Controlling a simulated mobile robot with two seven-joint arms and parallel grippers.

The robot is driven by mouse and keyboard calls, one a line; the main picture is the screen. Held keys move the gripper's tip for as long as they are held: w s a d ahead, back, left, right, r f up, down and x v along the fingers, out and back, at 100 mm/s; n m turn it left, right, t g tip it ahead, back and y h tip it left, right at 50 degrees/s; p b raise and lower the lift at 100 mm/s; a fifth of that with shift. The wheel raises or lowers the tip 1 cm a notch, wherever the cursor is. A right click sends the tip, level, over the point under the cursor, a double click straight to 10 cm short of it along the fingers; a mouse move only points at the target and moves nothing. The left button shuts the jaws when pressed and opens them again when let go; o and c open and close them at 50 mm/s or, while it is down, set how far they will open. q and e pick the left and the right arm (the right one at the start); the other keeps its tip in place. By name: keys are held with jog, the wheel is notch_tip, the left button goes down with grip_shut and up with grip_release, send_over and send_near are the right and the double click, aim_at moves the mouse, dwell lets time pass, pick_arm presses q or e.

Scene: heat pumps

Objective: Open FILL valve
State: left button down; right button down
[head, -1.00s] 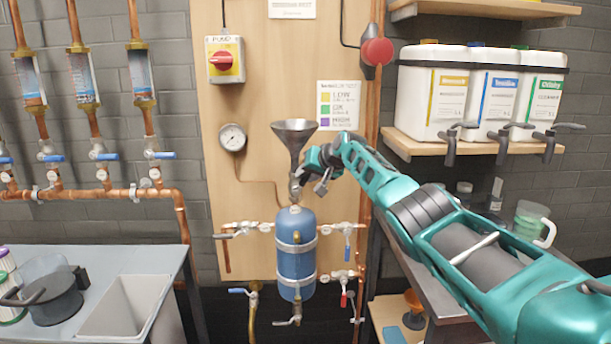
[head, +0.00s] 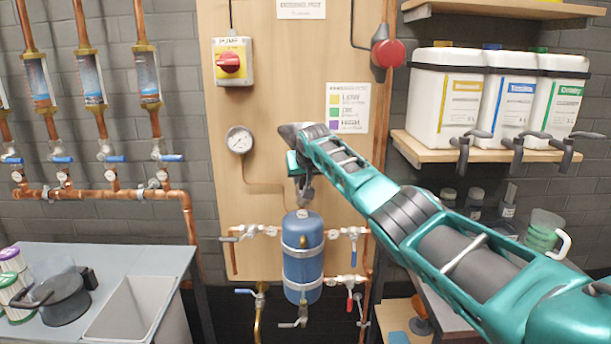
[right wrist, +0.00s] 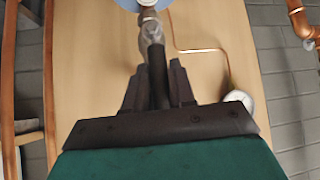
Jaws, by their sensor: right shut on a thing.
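The fill valve (right wrist: 150,28) is a small metal fitting on the pipe above the blue tank (head: 302,262), which also shows at the top edge of the right wrist view (right wrist: 140,4). Its dark lever (right wrist: 157,70) lies between the fingers of my right gripper (right wrist: 157,88), which is shut on it. In the head view my right gripper (head: 300,168) is at the pipe between the funnel (head: 291,128) and the tank. The arm hides much of the funnel and the valve. My left gripper is not in view.
A pressure gauge (head: 240,140) is left of the gripper. Side valves (head: 256,231) flank the tank. White canisters (head: 445,95) stand on a shelf at right. A red-knobbed pump switch (head: 230,62) is above. A grey table (head: 130,262) is at lower left.

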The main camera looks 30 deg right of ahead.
jog(key=shift+w+a+r, duration=0.1)
jog(key=shift+a, duration=0.1)
jog(key=c, duration=1.1)
grip_release()
jog(key=shift+o, duration=0.2)
jog(key=v, duration=1.3)
jog(key=shift+b, duration=0.4)
jog(key=shift+f, duration=0.2)
